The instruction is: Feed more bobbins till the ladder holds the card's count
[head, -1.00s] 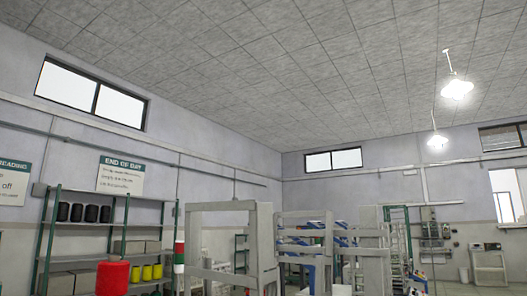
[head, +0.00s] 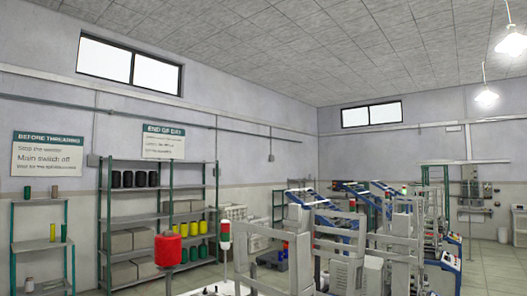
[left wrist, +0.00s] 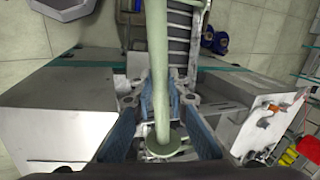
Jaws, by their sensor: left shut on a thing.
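In the left wrist view my left gripper (left wrist: 160,92), with blue fingers, is shut on a long pale green bobbin (left wrist: 160,60). The bobbin runs up the picture between the fingers, with a round flange at its lower end. Behind it a ribbed grey rack (left wrist: 180,45) runs to the top of the picture; I cannot tell whether it is the ladder or whether the bobbin touches it. No gripper shows in the head view. I cannot make out the count card.
In the head view a red yarn cone (head: 169,250) stands in front of a tall shelf (head: 135,188). A small shelf (head: 38,245) at left holds several small bobbins. Grey-white machine frames (head: 290,262) fill the lower right. Open floor (head: 492,265) shows far right.

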